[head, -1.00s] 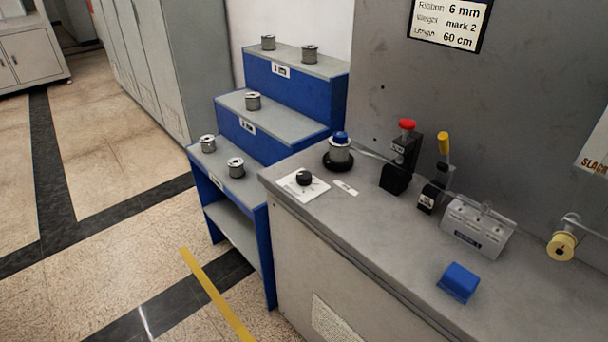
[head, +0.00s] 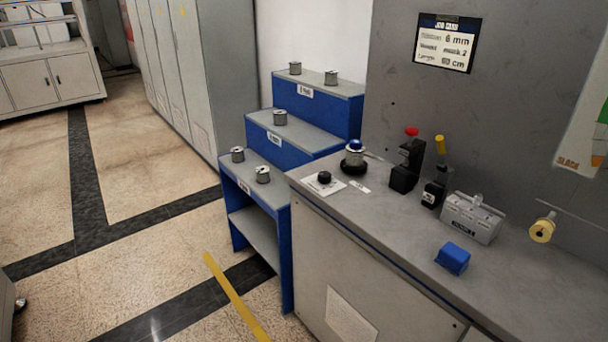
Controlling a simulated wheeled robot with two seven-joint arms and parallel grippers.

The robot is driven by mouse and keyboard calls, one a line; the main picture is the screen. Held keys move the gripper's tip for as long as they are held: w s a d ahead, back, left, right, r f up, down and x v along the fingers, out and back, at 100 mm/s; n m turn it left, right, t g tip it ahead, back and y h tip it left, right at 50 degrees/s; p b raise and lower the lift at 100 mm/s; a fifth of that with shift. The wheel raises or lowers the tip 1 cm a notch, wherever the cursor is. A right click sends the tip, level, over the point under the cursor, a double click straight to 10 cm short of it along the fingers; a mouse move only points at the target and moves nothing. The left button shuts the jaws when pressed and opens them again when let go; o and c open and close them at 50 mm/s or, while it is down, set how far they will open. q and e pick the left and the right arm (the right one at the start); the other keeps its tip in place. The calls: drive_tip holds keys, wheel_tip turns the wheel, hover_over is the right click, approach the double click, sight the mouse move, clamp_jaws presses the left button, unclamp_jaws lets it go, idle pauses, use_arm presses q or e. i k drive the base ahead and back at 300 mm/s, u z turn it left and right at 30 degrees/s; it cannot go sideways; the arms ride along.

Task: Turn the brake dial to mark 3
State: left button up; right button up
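The brake dial appears to be the black knob (head: 324,177) on a white plate (head: 323,186) at the left end of the grey bench top. The marks on the plate are too small to read. Neither of my grippers shows in the head view.
Floor at left is clear.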

sight(324, 177)
drive_tip(key=u, duration=0.85)
drive_tip(key=i, duration=0.45)
drive_tip(key=u, duration=0.05)
